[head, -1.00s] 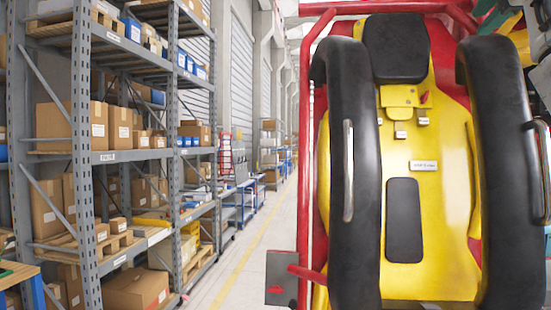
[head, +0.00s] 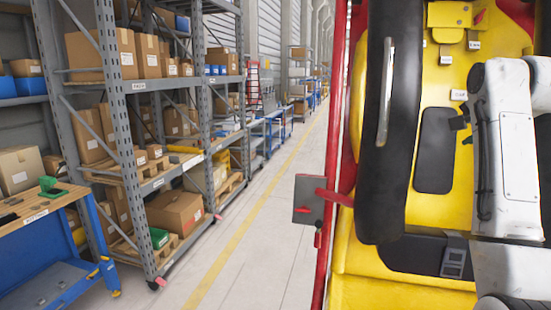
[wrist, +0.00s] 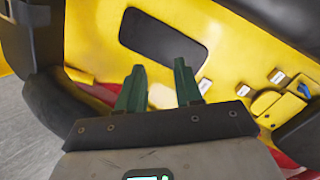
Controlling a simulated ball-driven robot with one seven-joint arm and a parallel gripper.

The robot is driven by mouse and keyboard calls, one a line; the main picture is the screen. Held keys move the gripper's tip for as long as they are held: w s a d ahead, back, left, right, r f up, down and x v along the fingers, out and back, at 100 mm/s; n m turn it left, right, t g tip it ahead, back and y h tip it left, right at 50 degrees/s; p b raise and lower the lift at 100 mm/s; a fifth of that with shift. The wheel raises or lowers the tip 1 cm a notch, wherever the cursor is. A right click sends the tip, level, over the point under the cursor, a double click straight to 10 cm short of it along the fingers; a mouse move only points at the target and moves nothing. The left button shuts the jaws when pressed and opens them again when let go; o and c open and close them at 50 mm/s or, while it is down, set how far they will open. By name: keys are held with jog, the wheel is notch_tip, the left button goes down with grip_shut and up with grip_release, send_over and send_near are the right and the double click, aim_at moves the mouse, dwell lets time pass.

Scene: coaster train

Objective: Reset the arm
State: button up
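My gripper (wrist: 159,70) shows in the wrist view with its two green fingers apart and nothing between them. It points at the yellow seat back (wrist: 100,35) of a coaster seat, near the dark pad (wrist: 163,38) set in it. Whether the fingers touch the seat cannot be told. In the head view my white arm (head: 505,145) is raised at the right, in front of the yellow seat (head: 395,205). The dark pad (head: 435,155) is left of the arm there.
A black padded restraint (head: 390,130) with a metal handle (head: 386,92) stands left of my arm. A red frame (head: 345,90) and a grey plate (head: 309,200) edge the seat. Shelves with boxes (head: 175,213) and a blue workbench (head: 50,245) stand left. The aisle floor (head: 262,220) is clear.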

jog(key=s+a+f+n+g+y, duration=0.15)
jog(key=s+a+f, duration=0.25)
jog(key=f, duration=0.8)
jog(key=s+a+f+n+g, duration=0.1)
jog(key=s+a+f+n, duration=0.3)
jog(key=f, duration=0.7)
jog(key=s+a+f+n+g, duration=0.1)
jog(key=s+a+f+n, duration=0.3)
jog(key=f, duration=0.8)
jog(key=s+a+f+n+g+b, duration=0.1)
jog(key=s+f+g, duration=0.1)
jog(key=s+f, duration=0.5)
jog(key=s+a+f+n+g+b, duration=0.1)
jog(key=s+f, duration=0.7)
jog(key=s, duration=1)
jog(key=s+a+f+n+g+b, duration=0.1)
jog(key=s+f+g, duration=0.3)
jog(key=s+f, duration=0.4)
jog(key=s+a, duration=0.1)
jog(key=s, duration=0.4)
jog(key=shift+s+f+n+y+b, duration=0.15)
jog(key=shift+s+n+y+b, duration=0.05)
jog(key=shift+n+y+b, duration=0.15)
